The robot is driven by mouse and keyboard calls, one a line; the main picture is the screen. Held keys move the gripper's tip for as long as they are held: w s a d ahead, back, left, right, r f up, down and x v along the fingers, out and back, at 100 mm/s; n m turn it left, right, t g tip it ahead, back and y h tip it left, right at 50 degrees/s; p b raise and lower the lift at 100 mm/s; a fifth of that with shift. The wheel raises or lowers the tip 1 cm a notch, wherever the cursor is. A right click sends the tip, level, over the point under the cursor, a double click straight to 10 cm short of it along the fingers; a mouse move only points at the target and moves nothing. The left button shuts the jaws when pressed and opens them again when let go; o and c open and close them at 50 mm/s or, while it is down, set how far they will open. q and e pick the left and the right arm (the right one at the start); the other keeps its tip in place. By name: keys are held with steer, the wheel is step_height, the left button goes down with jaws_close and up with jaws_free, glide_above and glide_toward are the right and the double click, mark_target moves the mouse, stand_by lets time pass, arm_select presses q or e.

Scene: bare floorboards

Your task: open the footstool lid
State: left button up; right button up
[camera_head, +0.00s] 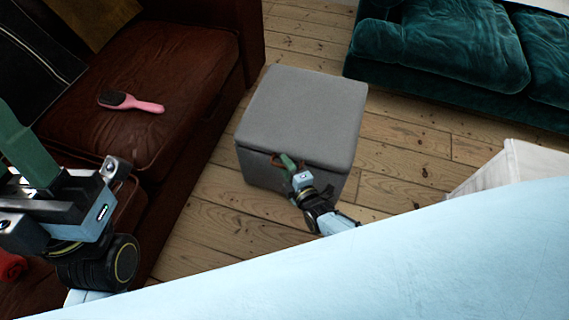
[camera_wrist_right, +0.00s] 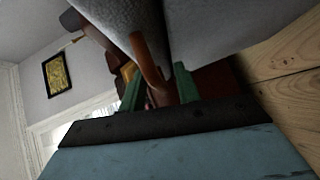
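The grey footstool (camera_head: 305,110) stands on the floorboards in the middle of the head view, its lid lying flat and closed. A brown strap handle (camera_wrist_right: 150,70) hangs at the lid's front edge. My right gripper (camera_head: 287,160) is at that front edge, around the strap. In the right wrist view its two green fingertips (camera_wrist_right: 158,90) are apart with the strap between them; a gap shows beside the strap. My left gripper (camera_head: 30,145) is at the left edge, away from the footstool. It is partly cut off, so its opening cannot be judged.
A brown leather sofa (camera_head: 190,75) with a pink hairbrush (camera_head: 130,102) on it stands left of the footstool. A teal sofa (camera_head: 440,45) stands behind right. A whitish piece of furniture (camera_head: 515,165) is at right. Bare floor (camera_head: 410,150) lies between.

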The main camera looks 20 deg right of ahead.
jaws_close()
steer(key=shift+r, duration=0.1)
stand_by(0.3)
